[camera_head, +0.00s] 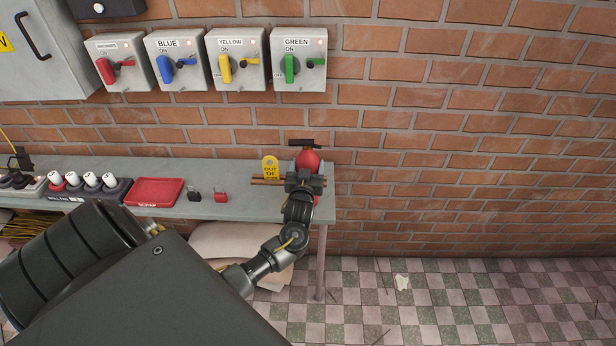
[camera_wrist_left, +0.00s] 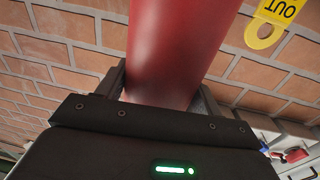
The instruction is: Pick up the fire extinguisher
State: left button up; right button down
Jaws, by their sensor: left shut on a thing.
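The red fire extinguisher (camera_head: 308,160) stands at the right end of the grey bench, with a dark handle on top. My left gripper (camera_head: 305,184) is in front of it, shut on its body, and hides much of it in the head view. In the left wrist view the red cylinder (camera_wrist_left: 178,50) fills the space between the two fingers of my left gripper (camera_wrist_left: 162,95). The head view does not show clearly whether its base touches the bench. My right gripper is not in view.
A yellow OUT tag (camera_head: 270,168) is just left of the extinguisher. A red tray (camera_head: 155,192), small padlocks (camera_head: 221,196) and a row of plugs lie farther left on the bench (camera_head: 240,205). Switch boxes (camera_head: 298,60) hang on the brick wall. The floor at right is open.

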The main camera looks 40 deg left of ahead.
pick_arm(q)
grip_shut()
jog(key=shift+w+r, duration=0.15)
jog(key=shift+r, duration=0.1)
